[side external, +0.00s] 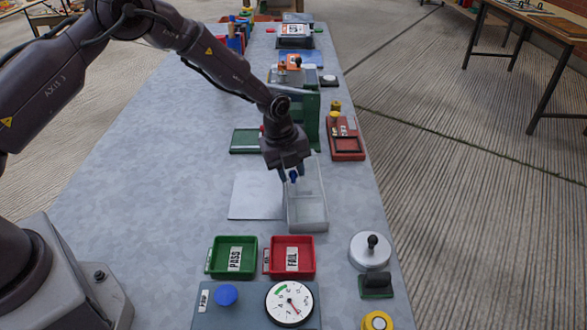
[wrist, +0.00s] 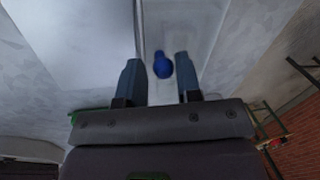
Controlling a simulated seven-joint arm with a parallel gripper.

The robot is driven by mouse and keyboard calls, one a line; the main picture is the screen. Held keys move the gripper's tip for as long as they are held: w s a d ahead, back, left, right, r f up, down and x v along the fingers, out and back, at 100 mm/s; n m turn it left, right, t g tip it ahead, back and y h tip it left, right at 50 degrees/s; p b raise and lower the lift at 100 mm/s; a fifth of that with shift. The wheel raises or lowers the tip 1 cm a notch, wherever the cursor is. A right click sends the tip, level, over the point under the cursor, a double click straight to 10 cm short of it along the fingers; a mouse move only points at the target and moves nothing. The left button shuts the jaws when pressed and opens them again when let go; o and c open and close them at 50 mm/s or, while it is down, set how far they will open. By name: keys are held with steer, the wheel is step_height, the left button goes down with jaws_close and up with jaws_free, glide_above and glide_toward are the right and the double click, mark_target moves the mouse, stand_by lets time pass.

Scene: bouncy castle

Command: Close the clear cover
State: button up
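A clear, shallow box (side external: 307,205) stands near the table's right side. A pale flat panel (side external: 256,194) lies along its left edge; I cannot tell whether this is the clear cover opened out flat. In the wrist view the box (wrist: 195,30) is ahead of the fingers, with the panel (wrist: 85,35) to its left. My gripper (side external: 291,176) points down over the far left part of the box. Its fingers (wrist: 161,80) are apart, with a small bright blue knob-like piece (wrist: 162,64) between and just beyond the tips, gaps showing on both sides. What the blue piece is attached to is unclear.
Green PASS (side external: 218,258) and red FAIL (side external: 306,258) trays stand in front of the box. A green stand (side external: 312,125) rises close behind my gripper, with a red case (side external: 346,140) to its right. A dial panel (side external: 250,308) is at the front. The table's left is clear.

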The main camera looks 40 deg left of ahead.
steer(key=shift+o, duration=1.1)
step_height(320, 180, up, 13)
steer(key=s+a, duration=0.1)
steer(key=s, duration=0.1)
steer(key=shift+f, duration=0.15)
steer(key=shift+a, duration=0.1)
